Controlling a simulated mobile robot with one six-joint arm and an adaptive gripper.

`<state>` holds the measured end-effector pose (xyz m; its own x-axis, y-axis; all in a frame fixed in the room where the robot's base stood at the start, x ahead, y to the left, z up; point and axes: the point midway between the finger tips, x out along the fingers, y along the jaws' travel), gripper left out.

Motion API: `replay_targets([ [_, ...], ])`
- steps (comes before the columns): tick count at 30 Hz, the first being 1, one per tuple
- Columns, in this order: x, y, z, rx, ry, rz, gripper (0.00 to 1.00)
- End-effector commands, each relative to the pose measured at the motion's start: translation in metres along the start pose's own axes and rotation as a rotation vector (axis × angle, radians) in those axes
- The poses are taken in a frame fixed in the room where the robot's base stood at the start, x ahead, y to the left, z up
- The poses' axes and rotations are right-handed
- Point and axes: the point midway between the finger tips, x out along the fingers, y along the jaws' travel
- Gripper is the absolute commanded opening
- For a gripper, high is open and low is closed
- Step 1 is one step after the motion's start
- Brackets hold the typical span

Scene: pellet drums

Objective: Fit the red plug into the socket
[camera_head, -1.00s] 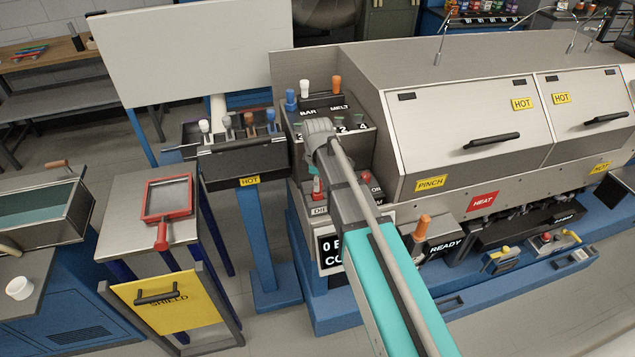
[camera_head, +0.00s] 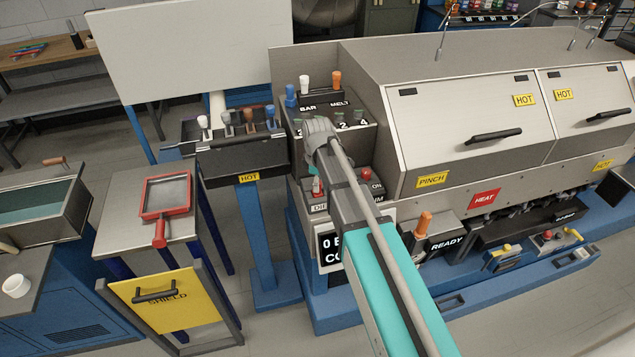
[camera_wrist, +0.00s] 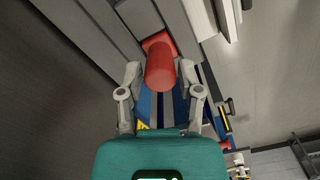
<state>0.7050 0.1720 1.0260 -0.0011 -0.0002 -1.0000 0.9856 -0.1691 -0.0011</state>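In the wrist view a red cylinder (camera_wrist: 160,70), which looks like the red plug, stands between my fingers. Its far end meets a wider red block beside a grey panel; I cannot tell whether that block is part of it. My gripper (camera_wrist: 160,76) has a finger on each side of the cylinder, with a narrow gap showing on both sides, so it looks open. A small red piece (camera_head: 316,188) shows above the DIE label, left of my arm. I cannot make out the socket for certain.
The grey machine with HOT covers (camera_head: 455,120) fills the right side. An orange-handled lever (camera_head: 423,224) stands right of my arm. A red button (camera_head: 365,173) is close to the arm. A side table (camera_head: 125,215) with a red-framed screen (camera_head: 167,196) stands at left.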

Motion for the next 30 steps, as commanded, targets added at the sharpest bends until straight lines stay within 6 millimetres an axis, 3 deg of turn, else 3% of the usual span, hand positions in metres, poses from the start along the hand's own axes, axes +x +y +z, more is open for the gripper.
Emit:
replay_targets([
  [1,0.000,0.000,0.000,0.000,0.000,0.000,0.64],
  [3,0.000,0.000,0.000,0.000,0.000,0.000,0.76],
  [19,-0.003,0.000,0.000,0.000,0.000,0.000,0.76],
  [30,-0.026,0.000,0.000,0.000,0.000,0.000,0.76],
])
